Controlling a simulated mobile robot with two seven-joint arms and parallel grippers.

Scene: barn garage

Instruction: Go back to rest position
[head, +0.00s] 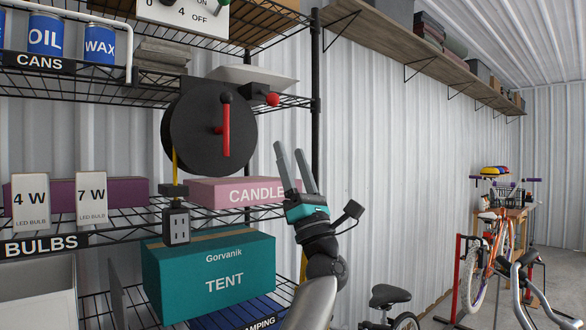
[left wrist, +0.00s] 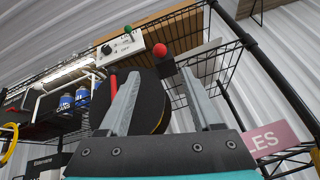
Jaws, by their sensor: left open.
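My left gripper (head: 290,152) is raised in front of the right end of the shelf rack, fingers pointing up. Its two fingers are apart with nothing between them. It is just right of the pink CANDLES box (head: 215,193) and below and right of the black reel (head: 190,130) with its red crank. In the left wrist view, both fingers of my left gripper (left wrist: 160,80) stand apart. The reel (left wrist: 155,92) shows behind the left finger, and the red ball knob (left wrist: 160,50) appears between the fingertips. My right gripper is not in view.
The wire rack's black post (head: 316,100) stands close to my gripper. A teal TENT box (head: 210,275) sits lower left. An outlet block (head: 176,222) hangs at the reel. A wooden wall shelf (head: 400,50) runs along the upper right. Bicycles (head: 478,270) stand at right.

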